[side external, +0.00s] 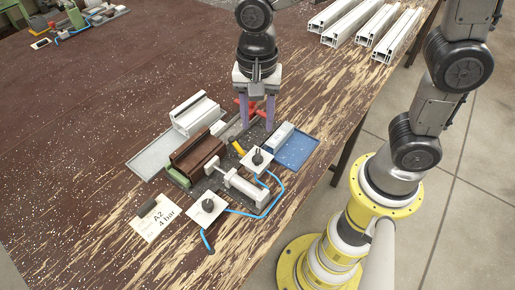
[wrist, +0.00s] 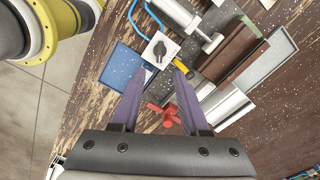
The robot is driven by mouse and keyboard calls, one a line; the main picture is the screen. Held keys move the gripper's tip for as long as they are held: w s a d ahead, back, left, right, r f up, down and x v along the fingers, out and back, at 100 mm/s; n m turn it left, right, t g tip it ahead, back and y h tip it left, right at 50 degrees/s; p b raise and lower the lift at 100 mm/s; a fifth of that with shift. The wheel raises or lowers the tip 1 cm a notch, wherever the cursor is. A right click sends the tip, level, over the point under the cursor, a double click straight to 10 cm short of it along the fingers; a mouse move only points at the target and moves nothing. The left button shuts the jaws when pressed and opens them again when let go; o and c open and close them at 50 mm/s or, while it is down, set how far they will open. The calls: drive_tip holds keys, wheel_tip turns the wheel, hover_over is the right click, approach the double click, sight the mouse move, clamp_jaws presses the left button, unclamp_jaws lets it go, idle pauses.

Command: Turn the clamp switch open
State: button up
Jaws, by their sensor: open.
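Two black rotary switches on white square plates stand on the bench: one (side external: 258,157) near the blue tray, the other (side external: 207,205) nearer the front. I cannot read which is the clamp switch. The wrist view shows one switch (wrist: 160,49) ahead of my fingertips. A silver cylinder (side external: 246,187) with a rod points at a brown profile (side external: 197,153) in the fixture. My gripper (side external: 257,122) points down, open and empty, behind the rear switch. In the wrist view its purple fingers (wrist: 157,78) are spread, with a red star handle (wrist: 163,114) between and below them.
A blue tray (side external: 307,154) lies right of the fixture, a grey tray (side external: 146,163) with a white profile (side external: 196,112) left. Blue hoses (side external: 277,199) run by the switches. A card reading "A2 4 bar" (side external: 154,222) lies in front. White profiles (side external: 352,27) lie at the back.

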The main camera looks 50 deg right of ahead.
sight(257, 154)
wheel_tip(257, 154, down, 10)
drive_tip(key=shift+f, duration=0.2)
drive_tip(key=shift+c, duration=0.3)
clamp_jaws()
